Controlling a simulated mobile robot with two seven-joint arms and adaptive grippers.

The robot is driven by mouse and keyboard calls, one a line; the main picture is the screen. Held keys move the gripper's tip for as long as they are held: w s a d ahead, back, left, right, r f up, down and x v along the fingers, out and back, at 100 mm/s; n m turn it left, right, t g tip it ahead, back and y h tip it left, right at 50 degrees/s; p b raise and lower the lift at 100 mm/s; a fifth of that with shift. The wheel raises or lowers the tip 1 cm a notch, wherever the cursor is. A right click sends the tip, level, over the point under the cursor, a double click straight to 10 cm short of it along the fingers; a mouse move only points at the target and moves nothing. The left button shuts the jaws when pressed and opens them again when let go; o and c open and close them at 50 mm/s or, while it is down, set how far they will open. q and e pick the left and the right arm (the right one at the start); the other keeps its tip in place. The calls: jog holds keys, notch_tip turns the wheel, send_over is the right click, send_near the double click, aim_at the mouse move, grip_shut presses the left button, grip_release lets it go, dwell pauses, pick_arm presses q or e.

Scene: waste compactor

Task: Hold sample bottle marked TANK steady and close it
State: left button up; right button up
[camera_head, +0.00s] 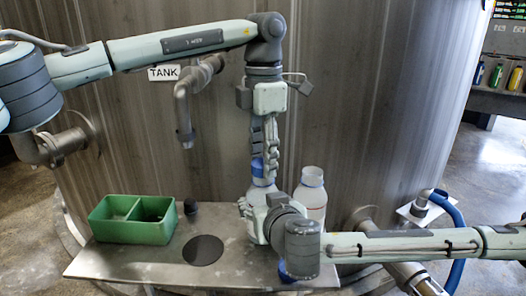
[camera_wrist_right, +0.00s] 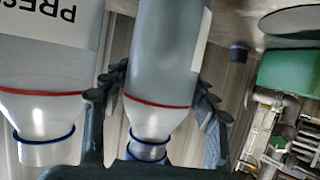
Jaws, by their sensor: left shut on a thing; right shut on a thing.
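The held sample bottle (camera_head: 262,184) stands upright on the metal shelf; its label shows only as a white edge in the right wrist view, so its marking cannot be read. My right gripper (camera_wrist_right: 155,100) is shut around this bottle (camera_wrist_right: 165,50), with a finger on each side. My left gripper (camera_head: 265,165) comes down from above and is shut on a blue cap (camera_head: 257,166) at the bottle's mouth. The fingers partly hide the cap, and I cannot tell whether it is seated on the neck.
A second bottle (camera_head: 312,196), labelled PRESS in the right wrist view (camera_wrist_right: 45,65), stands uncapped close to the right. A green divided box (camera_head: 130,228) and a dark disc (camera_head: 203,250) are on the shelf (camera_head: 150,262). A TANK sign (camera_head: 164,73) hangs by a pipe. A blue item (camera_head: 286,272) lies partly hidden at the front.

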pick_arm(q)
jog(key=shift+f, duration=0.55)
dwell(0.5)
jog(key=m, duration=0.6)
jog(key=shift+f, duration=0.1)
jog(key=m, duration=0.4)
jog(key=shift+m, duration=0.4)
jog(key=m, duration=1.2)
jog(key=shift+m, duration=0.4)
jog(key=m, duration=0.7)
jog(key=o, duration=0.7)
